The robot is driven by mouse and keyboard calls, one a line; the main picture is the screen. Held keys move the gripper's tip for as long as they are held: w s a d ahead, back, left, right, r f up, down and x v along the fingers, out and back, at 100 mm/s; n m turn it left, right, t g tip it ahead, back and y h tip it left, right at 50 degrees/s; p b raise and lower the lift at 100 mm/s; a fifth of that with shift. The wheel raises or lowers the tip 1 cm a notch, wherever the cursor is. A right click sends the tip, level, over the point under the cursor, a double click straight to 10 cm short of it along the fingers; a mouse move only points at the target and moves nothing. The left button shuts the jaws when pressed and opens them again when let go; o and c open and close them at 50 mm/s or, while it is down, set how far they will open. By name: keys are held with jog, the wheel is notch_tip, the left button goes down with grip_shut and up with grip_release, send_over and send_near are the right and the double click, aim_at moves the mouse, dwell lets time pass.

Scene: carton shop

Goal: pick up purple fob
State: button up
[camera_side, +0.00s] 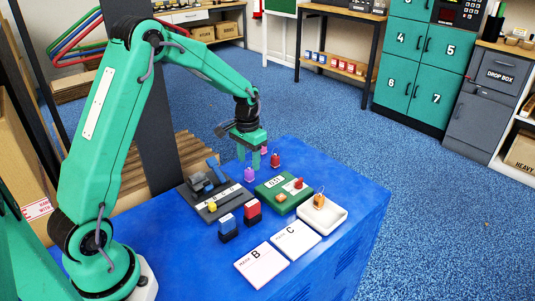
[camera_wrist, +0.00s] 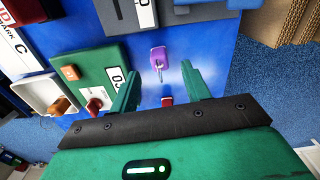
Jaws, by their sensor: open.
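The purple fob (camera_side: 249,175) stands on the blue bench top between the dark grey holder and the green board. In the wrist view the purple fob (camera_wrist: 158,57) shows ahead of the fingertips, roughly centred between them, with a small metal piece at its near end. My gripper (camera_side: 249,159) is above and just behind the fob in the side view. In the wrist view my gripper (camera_wrist: 161,75) has its two green fingers apart with nothing held between them.
A red fob (camera_side: 275,160) stands close by; a pinkish thing (camera_side: 264,149) is partly hidden by a finger. The green board (camera_side: 272,199) holds small pieces. A white tray (camera_side: 335,219) holds an orange fob (camera_side: 319,200). Blue and red blocks and white cards lie nearer the front.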

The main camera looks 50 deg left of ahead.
aim_at(249, 169)
jog(key=shift+f, duration=2.55)
jog(key=shift+c, duration=0.5)
grip_shut()
